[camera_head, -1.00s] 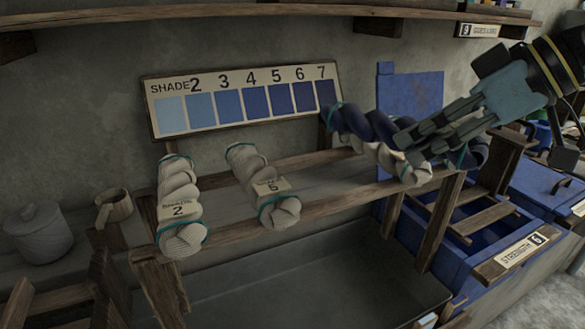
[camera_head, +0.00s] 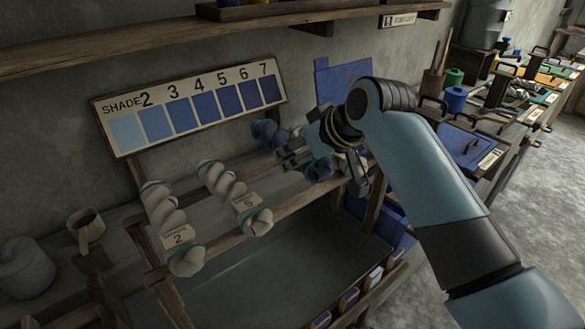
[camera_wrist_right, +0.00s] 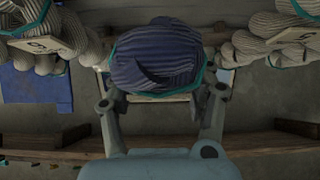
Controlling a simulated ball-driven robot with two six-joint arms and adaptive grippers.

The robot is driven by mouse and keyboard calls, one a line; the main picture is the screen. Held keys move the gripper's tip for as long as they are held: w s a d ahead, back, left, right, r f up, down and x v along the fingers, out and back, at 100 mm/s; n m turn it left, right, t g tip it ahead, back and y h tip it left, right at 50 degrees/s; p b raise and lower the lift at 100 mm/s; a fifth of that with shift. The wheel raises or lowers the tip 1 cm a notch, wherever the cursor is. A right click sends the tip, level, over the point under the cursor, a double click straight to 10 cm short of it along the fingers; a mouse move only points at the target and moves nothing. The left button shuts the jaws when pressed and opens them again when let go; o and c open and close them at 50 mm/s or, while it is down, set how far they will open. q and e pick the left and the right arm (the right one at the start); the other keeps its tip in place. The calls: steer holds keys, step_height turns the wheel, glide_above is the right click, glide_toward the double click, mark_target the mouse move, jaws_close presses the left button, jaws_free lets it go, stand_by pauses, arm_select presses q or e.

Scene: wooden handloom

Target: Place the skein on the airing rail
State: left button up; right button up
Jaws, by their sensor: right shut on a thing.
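A dark blue twisted skein (camera_head: 267,132) is in the jaws of my right gripper (camera_head: 298,158). Its far end shows beyond the gripper and its near end (camera_head: 319,170) below it; the middle is hidden. In the right wrist view the blue skein (camera_wrist_right: 155,58), with a teal tie, sits between my two fingers. It is over the wooden airing rail (camera_head: 285,208), right of the white skein tagged 5 (camera_head: 222,180). I cannot tell whether it touches the rail bars. My left gripper is out of view.
A white skein tagged 2 (camera_head: 165,215) hangs across the rail at the left. Another pale skein (camera_head: 352,163) is partly hidden behind my right wrist. A shade board (camera_head: 190,105) stands behind, with a shelf (camera_head: 150,38) above. A dark trough (camera_head: 250,275) lies below.

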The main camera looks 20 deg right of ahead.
steer(key=shift+a+f, duration=0.5)
steer(key=shift+a, duration=0.15)
steer(key=shift+f+p, duration=0.3)
steer(key=shift+f, duration=1.65)
steer(key=shift+f, duration=0.15)
steer(key=o, duration=1.3)
steer(key=shift+c, duration=0.2)
